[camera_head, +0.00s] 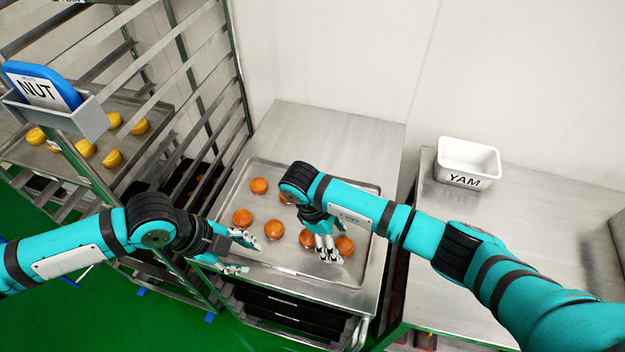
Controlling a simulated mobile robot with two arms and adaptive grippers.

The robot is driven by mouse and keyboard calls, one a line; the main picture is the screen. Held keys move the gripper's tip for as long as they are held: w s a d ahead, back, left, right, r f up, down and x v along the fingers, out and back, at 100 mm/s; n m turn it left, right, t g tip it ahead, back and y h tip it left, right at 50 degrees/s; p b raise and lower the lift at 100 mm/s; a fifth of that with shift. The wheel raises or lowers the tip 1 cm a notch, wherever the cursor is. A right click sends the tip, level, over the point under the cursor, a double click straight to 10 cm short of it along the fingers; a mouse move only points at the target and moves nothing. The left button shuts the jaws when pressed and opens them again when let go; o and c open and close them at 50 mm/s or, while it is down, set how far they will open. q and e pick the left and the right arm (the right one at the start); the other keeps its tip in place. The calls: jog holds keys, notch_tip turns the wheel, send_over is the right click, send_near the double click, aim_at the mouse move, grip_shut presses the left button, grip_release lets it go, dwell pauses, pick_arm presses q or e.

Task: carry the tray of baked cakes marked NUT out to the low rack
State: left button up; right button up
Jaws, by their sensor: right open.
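A blue card marked NUT (40,90) stands in a grey holder (88,118) on the rack at the left. Behind it a tray (70,165) of yellow cakes (112,159) sits on the rack; I cannot tell whether the card names this tray. A second metal tray (268,172), with several orange-brown cakes (259,186), lies on the steel table. My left gripper (248,254) is open, at this tray's left front edge, with no cake between its fingers. My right gripper (328,258) is open, pointing down over the tray among the front cakes; its arm hides part of the tray.
The tall rack (190,75) of metal rails borders the table's left side. Dark trays (280,310) sit below the table top. A white tub marked YAM (467,164) stands on the right-hand steel table (530,215), mostly bare. Green floor (110,315) shows at the lower left.

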jog(key=v, duration=0.7)
jog(key=shift+w, duration=0.1)
jog(key=shift+a+r, duration=0.1)
